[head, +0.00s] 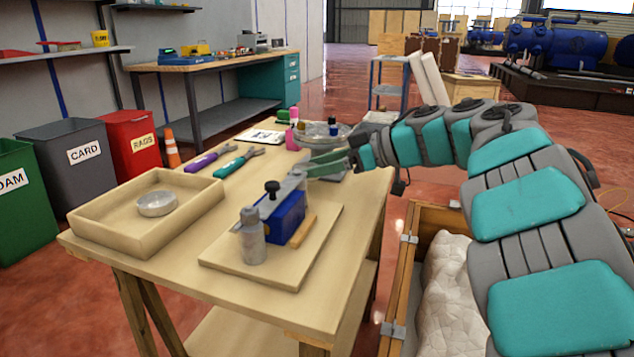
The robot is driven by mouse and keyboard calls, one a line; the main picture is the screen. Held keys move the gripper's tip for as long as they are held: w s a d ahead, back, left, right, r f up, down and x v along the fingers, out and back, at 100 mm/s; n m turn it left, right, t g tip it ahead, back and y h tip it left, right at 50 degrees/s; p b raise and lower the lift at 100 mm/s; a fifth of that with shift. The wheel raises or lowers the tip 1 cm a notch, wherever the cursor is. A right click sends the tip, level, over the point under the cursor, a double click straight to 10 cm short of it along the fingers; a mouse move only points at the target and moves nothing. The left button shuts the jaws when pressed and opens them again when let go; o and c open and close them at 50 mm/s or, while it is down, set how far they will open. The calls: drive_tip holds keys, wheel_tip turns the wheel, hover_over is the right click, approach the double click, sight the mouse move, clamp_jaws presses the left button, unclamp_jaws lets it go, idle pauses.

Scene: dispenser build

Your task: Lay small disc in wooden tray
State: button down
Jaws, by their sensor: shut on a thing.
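The wooden tray (118,238) is a shallow open box at the left of the workbench. A round silver disc-like piece (157,204) lies flat inside it, apart from the walls. My gripper (302,172) reaches in from the right with green fingers, over the middle of the bench and just behind a blue block (285,221). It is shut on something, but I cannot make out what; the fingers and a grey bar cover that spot. I cannot tell whether this is the small disc.
The blue block, a grey bottle (253,240) and a wooden strip (303,231) stand on a flat board (270,275). Purple (208,157) and teal (238,161) tools lie behind the tray. A round dish (325,136) with small items stands at the back. Bench is clear between tray and board.

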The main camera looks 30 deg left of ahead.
drive_tip(key=shift+f, duration=1.2)
drive_tip(key=shift+f, duration=0.1)
drive_tip(key=shift+c, duration=1.8)
unclamp_jaws()
drive_tip(key=shift+f, duration=0.1)
